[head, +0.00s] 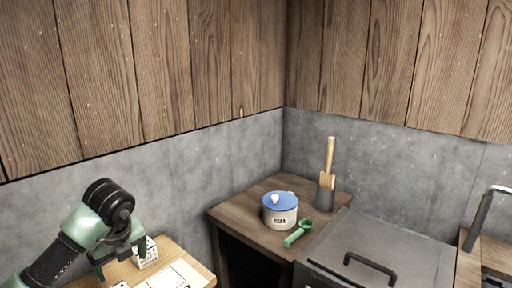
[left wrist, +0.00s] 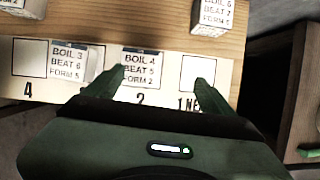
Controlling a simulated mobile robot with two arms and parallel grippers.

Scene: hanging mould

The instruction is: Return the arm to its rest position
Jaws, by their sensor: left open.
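My left arm comes in from the left in the head view, with its gripper (head: 122,258) low over the wooden table (head: 193,261). In the left wrist view the two green fingers of the left gripper (left wrist: 160,78) are apart. A white block (left wrist: 140,66) reading "BOIL 4 BEAT 5 FORM 2" shows between them, nearer the left finger, at the square marked 2. Whether a finger touches it I cannot tell. My right gripper is in neither view.
A pale strip (left wrist: 112,92) has empty squares at 4 and 1, and a block (left wrist: 70,62) reading "BOIL 3". More blocks (left wrist: 212,14) stand on the table behind. A blue-lidded pot (head: 280,211), green scoop (head: 299,233) and grey lidded unit (head: 375,250) are to the right.

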